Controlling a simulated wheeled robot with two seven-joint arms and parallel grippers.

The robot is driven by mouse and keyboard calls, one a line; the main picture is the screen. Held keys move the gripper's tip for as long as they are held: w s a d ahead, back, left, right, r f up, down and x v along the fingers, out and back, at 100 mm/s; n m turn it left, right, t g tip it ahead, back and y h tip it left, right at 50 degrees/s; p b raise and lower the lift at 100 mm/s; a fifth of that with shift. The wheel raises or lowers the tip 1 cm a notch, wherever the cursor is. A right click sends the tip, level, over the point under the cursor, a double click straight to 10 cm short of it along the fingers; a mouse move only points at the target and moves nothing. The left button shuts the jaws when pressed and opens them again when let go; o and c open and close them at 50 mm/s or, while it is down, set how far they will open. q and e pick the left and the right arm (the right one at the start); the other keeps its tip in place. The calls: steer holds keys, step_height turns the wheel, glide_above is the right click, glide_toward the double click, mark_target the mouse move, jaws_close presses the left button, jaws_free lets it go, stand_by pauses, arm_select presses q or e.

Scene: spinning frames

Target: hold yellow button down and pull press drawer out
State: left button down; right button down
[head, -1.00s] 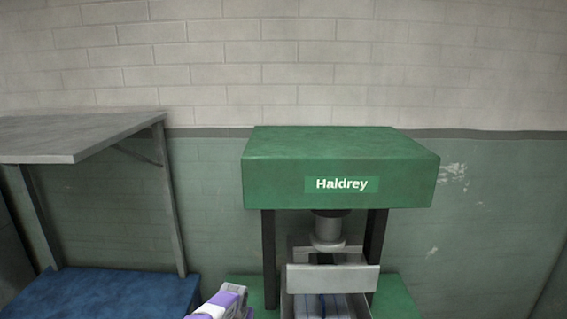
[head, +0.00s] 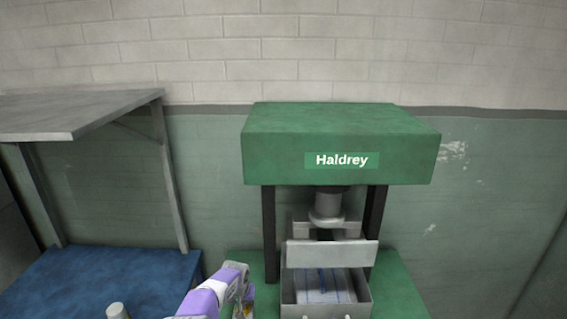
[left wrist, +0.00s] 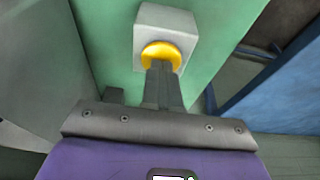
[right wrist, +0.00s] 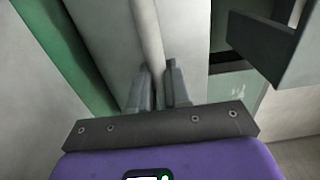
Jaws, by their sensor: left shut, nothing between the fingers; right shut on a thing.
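The green press (head: 340,142), marked Haldrey, stands against the wall. Its grey metal drawer (head: 365,294) shows below the ram, with its top open and a pale, blue-striped thing (head: 330,287) inside. The yellow button (left wrist: 158,52) sits on a grey box (left wrist: 166,18) on a green surface. My left gripper (left wrist: 160,72) is shut and empty, its tips at the button's lower edge; how far the button is pressed I cannot tell. It also shows in the head view (head: 244,294) left of the drawer. My right gripper (right wrist: 158,72) is shut on a pale bar, the drawer handle (right wrist: 147,32).
A blue block or bench (head: 120,280) stands left of the press, with a grey cylinder (head: 118,311) near the bottom edge. A grey shelf (head: 75,115) juts out above it. The wall to the press's right is clear.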

steer(key=shift+s, duration=2.15)
arm_select(q)
steer(key=shift+w+v, duration=0.25)
steer(key=shift+v, duration=0.7)
steer(key=shift+w+v, duration=0.2)
steer(key=shift+v, duration=0.8)
steer(key=shift+w+v, duration=0.25)
steer(key=shift+v, duration=0.7)
steer(key=shift+r, duration=0.2)
steer(key=shift+s+r, duration=0.1)
steer(key=s+r, duration=0.2)
steer(key=s, duration=0.4)
steer(key=shift+s+r, duration=0.4)
arm_select(e)
steer(key=c, duration=0.8)
jaws_free()
steer(key=shift+c, duration=0.2)
